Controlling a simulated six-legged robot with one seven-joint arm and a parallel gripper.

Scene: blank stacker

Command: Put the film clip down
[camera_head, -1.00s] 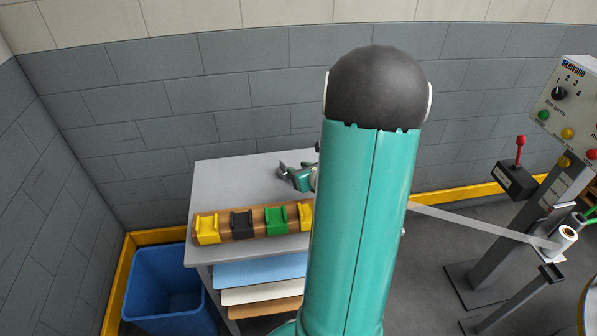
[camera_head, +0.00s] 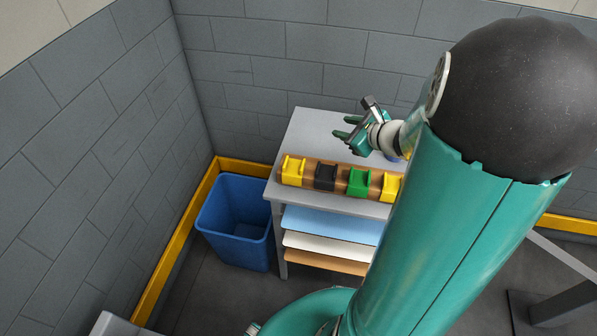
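My gripper (camera_head: 345,128) is above the table, behind the row of coloured clips. Its two green fingertips look spread apart and point left, with nothing clear between them. A grey part stands up beside the fingers; I cannot tell if it belongs to the gripper. On a brown wooden bar (camera_head: 309,175) sit a yellow clip (camera_head: 292,169), a black clip (camera_head: 325,177), a green clip (camera_head: 359,182) and another yellow clip (camera_head: 391,186), partly hidden by my arm. I cannot tell which one is the film clip.
The grey table (camera_head: 310,125) has clear top at its back left. Blue, white and brown sheets (camera_head: 328,240) lie on shelves below. A blue bin (camera_head: 236,215) stands left of the table. Grey walls close in behind and left. My arm hides the right side.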

